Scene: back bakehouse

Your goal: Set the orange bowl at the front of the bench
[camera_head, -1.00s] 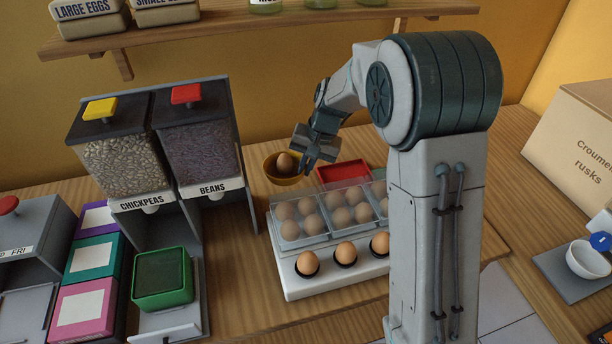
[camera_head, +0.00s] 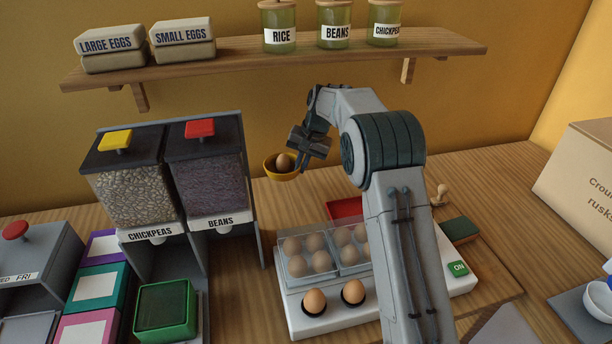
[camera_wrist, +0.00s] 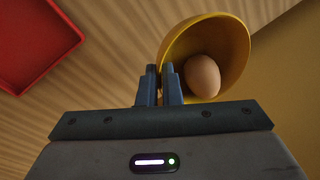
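The orange bowl (camera_head: 271,170), yellow-orange in these pictures, holds one brown egg (camera_head: 283,162). My gripper (camera_head: 303,164) has its fingers on the right side of the bowl's rim and holds the bowl up behind the egg-tray unit. In the wrist view the two fingers (camera_wrist: 160,72) are closed on the near left rim of the bowl (camera_wrist: 236,45), and the egg (camera_wrist: 202,77) rests inside. The bench (camera_head: 240,300) lies below; the bowl appears clear of it, though its underside is partly hidden.
A white egg unit (camera_head: 335,325) with clear lids, a red tray (camera_head: 342,208) and a green-topped block (camera_head: 462,229) stand around my arm. Chickpea (camera_head: 130,195) and bean (camera_head: 212,185) dispensers stand left. A shelf (camera_head: 230,55) with jars runs above.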

